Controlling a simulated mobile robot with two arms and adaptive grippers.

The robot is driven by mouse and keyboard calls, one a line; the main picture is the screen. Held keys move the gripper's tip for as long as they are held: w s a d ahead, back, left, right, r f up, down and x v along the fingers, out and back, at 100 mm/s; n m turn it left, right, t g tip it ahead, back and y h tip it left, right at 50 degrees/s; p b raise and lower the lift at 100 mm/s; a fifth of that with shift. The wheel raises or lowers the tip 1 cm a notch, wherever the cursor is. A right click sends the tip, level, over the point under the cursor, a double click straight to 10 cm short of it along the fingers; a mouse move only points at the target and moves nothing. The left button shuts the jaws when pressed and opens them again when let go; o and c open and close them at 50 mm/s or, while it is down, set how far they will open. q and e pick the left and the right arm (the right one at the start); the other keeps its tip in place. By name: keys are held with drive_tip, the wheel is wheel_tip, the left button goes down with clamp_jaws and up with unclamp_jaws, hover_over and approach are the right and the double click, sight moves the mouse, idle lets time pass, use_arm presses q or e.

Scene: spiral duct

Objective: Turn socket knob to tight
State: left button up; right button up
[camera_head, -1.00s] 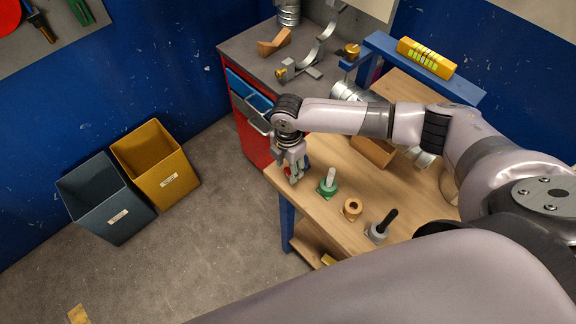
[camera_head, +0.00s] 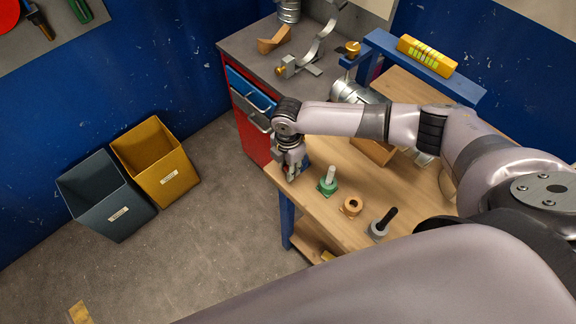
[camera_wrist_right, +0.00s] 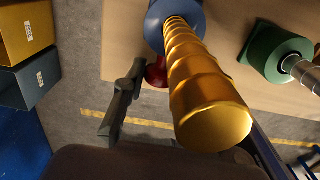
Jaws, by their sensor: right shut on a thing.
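My right gripper (camera_head: 291,172) points down at the left edge of the wooden workbench (camera_head: 320,215). In the right wrist view, a gold ribbed duct piece (camera_wrist_right: 200,85) stands in a blue socket (camera_wrist_right: 158,22) and fills the middle. A red knob (camera_wrist_right: 155,73) shows beside the socket, partly hidden by the gold duct. One dark finger (camera_wrist_right: 122,100) lies against the knob's left side; the other finger is hidden. The gripper is shut on the red knob. In the head view the gripper covers most of the socket and knob. My left gripper is not in view.
A green socket (camera_head: 328,187) with a pale rod, a tan ring socket (camera_head: 351,206) and a grey socket (camera_head: 379,230) with a black rod line the bench's front edge. A red drawer cabinet (camera_head: 255,145) stands behind. Yellow (camera_head: 160,170) and grey (camera_head: 105,200) bins stand on the floor.

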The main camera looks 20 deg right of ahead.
clamp_jaws()
drive_tip(key=shift+s+d+t+y, duration=0.1)
drive_tip(key=shift+s+t+y, duration=0.2)
drive_tip(key=shift+t, duration=0.5)
drive_tip(key=shift+w+t, duration=0.1)
drive_tip(key=shift+t, duration=0.4)
drive_tip(key=o, duration=0.8)
unclamp_jaws()
drive_tip(key=shift+o, duration=0.2)
drive_tip(key=v, duration=1.2)
